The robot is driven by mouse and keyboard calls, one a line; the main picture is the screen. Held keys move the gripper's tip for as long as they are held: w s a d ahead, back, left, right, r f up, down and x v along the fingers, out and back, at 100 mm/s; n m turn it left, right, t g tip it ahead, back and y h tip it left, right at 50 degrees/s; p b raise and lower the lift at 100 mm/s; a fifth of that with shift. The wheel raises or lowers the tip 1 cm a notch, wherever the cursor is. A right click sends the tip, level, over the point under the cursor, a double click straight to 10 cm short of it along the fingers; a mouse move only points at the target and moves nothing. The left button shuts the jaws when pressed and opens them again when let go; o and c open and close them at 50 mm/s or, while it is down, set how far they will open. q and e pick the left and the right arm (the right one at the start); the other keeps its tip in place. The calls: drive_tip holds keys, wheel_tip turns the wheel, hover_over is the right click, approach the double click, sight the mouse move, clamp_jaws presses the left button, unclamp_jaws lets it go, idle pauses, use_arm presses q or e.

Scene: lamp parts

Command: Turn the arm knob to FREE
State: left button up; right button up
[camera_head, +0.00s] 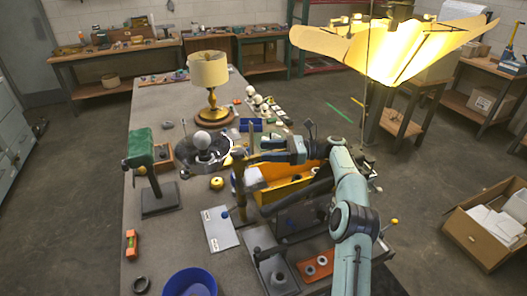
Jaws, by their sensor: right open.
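My right arm comes in from the lower right and bends left over the middle of the bench. A pale plate (222,236) with two small white labels lies below the post. The label text is too small to read. A small dark knob-like part (226,214) shows at the plate's upper edge; I cannot tell whether it is the arm knob or which way it is set. The gripper looks apart from it. My left gripper is not in view.
A large glowing shade (395,48) hangs at upper right. A green-topped stand (140,150), a blue bowl (189,283) and an orange level (131,244) are on the left. The left bench surface is mostly clear.

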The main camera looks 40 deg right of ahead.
drive_tip(key=shift+o, duration=1.3)
drive_tip(key=shift+r, duration=0.1)
drive_tip(key=m+t+h, duration=0.1)
drive_tip(key=m+h, duration=0.3)
drive_tip(key=h, duration=0.3)
approach(240, 152)
drive_tip(key=x, duration=0.9)
drive_tip(key=shift+w, duration=0.15)
